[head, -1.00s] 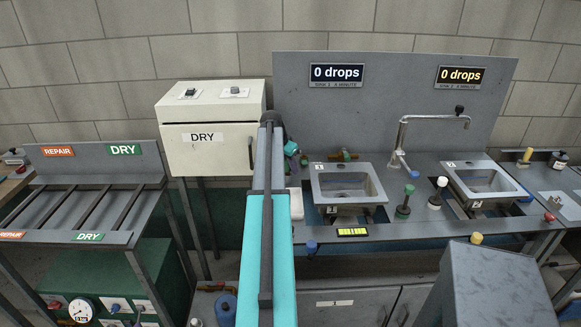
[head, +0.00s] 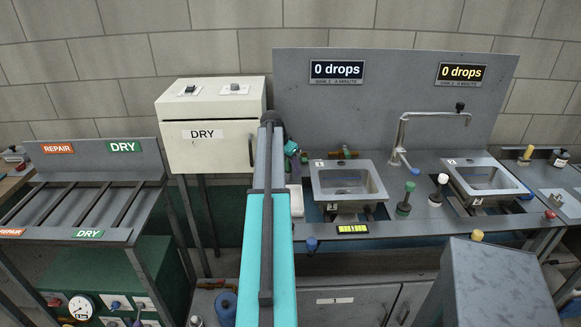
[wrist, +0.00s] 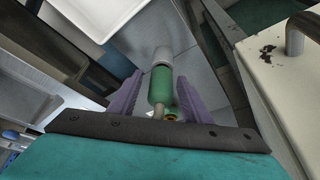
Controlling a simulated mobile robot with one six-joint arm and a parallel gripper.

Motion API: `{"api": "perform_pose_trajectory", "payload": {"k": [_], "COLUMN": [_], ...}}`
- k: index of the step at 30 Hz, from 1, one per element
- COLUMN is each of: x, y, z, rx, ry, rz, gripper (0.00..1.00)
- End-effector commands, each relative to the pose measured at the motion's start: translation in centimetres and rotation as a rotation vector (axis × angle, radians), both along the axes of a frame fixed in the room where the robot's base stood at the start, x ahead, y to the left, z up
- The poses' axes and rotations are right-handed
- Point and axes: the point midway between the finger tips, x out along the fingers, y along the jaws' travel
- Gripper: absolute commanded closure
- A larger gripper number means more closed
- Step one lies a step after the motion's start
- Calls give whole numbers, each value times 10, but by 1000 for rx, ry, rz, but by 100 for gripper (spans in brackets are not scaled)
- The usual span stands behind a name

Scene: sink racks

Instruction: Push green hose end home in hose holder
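The green hose end (wrist: 161,88) lies between the two purple fingers of my gripper (wrist: 160,78) in the wrist view. A pale grey cylindrical part (wrist: 162,56) lines up with its far end; I cannot tell whether this is the hose holder. The fingers flank the green part closely, but firm contact on both sides is not clear. In the head view my gripper (head: 291,148) is small and partly hidden behind my arm, left of the first sink. A bit of green (head: 303,158) shows beside it. How deep the hose end sits is not visible.
The cream DRY cabinet (head: 210,140) stands close on the left of my gripper. A grey backboard (head: 400,110) rises behind.

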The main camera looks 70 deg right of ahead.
Motion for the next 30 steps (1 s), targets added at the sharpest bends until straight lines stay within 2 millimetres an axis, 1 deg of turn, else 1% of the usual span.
{"api": "perform_pose_trajectory", "payload": {"k": [8,14,17,30], "x": [0,2,4,13], "y": [1,5,8,28], "z": [2,12,21,74], "rx": [0,-1,-1,-1], "ry": [0,0,0,-1], "rz": [0,0,0,2], "gripper": [56,56,56,56]}}
